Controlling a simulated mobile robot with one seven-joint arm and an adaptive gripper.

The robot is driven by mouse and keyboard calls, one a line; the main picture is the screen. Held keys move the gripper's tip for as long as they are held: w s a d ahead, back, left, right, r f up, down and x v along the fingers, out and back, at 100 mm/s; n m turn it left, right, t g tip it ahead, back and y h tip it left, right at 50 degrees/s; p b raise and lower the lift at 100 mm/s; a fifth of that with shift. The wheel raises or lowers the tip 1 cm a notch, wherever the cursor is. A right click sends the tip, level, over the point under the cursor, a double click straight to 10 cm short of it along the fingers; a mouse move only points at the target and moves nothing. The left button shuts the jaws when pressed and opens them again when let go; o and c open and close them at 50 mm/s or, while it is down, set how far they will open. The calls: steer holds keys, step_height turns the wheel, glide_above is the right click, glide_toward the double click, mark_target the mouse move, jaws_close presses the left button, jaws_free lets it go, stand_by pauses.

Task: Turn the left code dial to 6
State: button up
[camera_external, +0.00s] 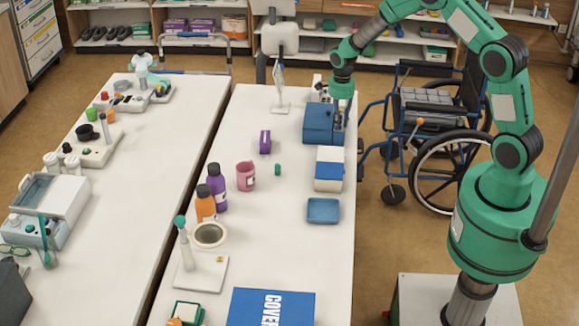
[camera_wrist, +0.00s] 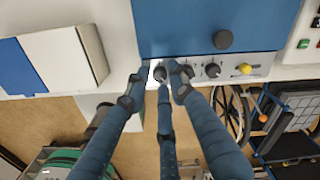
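A blue box (camera_external: 319,121) stands near the far right edge of the middle table, and its body fills the top of the wrist view (camera_wrist: 185,25). Along its pale front strip are a dark dial (camera_wrist: 160,73), a second dark dial (camera_wrist: 212,70) and a yellow knob (camera_wrist: 246,68). My gripper (camera_wrist: 161,76) has its dark fingers spread at the first dial, one tip on each side and a third below. The fingers partly cover this dial; contact is unclear. The dial readings are too small to read. In the external view my wrist hangs over the box's right side.
A white and blue carton (camera_external: 329,169) stands close by the box on the table, with a blue tray (camera_external: 323,211) nearer the camera. A wheelchair (camera_external: 430,130) stands right of the table, below my arm. Bottles and a pink mug (camera_external: 245,176) stand farther left.

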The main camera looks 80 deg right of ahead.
steer(key=shift+f, duration=0.2)
jaws_close()
steer(key=shift+m, duration=0.4)
steer(key=shift+m+p, duration=0.45)
steer(key=shift+m, duration=2.25)
